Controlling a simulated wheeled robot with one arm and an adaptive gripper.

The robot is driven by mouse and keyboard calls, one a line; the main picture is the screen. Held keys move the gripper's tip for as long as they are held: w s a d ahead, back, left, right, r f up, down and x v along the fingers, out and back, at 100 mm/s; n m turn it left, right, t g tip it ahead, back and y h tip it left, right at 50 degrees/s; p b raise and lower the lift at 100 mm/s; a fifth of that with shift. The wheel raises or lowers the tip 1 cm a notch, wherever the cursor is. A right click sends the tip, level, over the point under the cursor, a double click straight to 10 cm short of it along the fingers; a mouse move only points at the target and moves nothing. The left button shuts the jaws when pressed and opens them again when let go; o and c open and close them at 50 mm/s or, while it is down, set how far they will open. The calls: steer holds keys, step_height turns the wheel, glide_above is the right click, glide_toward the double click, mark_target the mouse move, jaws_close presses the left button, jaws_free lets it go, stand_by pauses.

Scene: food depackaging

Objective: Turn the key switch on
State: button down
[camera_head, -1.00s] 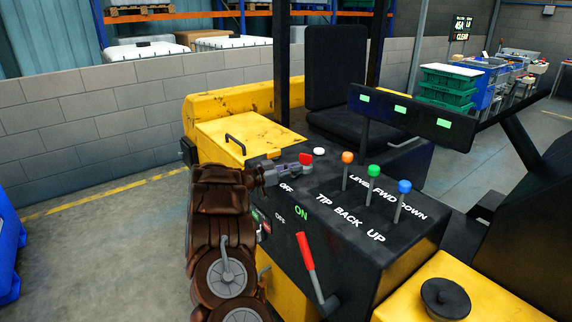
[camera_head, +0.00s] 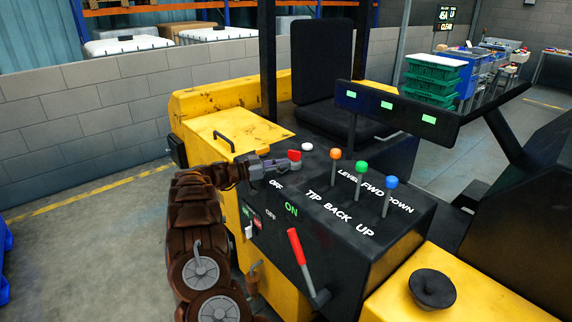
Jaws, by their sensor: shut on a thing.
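The red key (camera_head: 294,155) of the key switch stands on the black top of the console, beside a white OFF label. My gripper (camera_head: 286,162) comes in from the left, low over the console top, and is shut on the key. The fingers hide the lower part of the key and its socket. The key's exact turn angle is too small to tell. A green ON label (camera_head: 291,209) and another OFF label are on the console edge nearer the camera.
A white button (camera_head: 307,146) is just behind the key. Orange (camera_head: 335,154), green (camera_head: 361,167) and blue (camera_head: 391,182) knobbed levers stand to the right. A red-handled lever (camera_head: 297,247) is on the front face. A black bar (camera_head: 395,108) hangs above right.

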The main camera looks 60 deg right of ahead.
steer(key=shift+w+r, duration=0.1)
steer(key=c, duration=1.1)
jaws_free()
steer(key=shift+c, duration=0.2)
steer(key=v, duration=1.2)
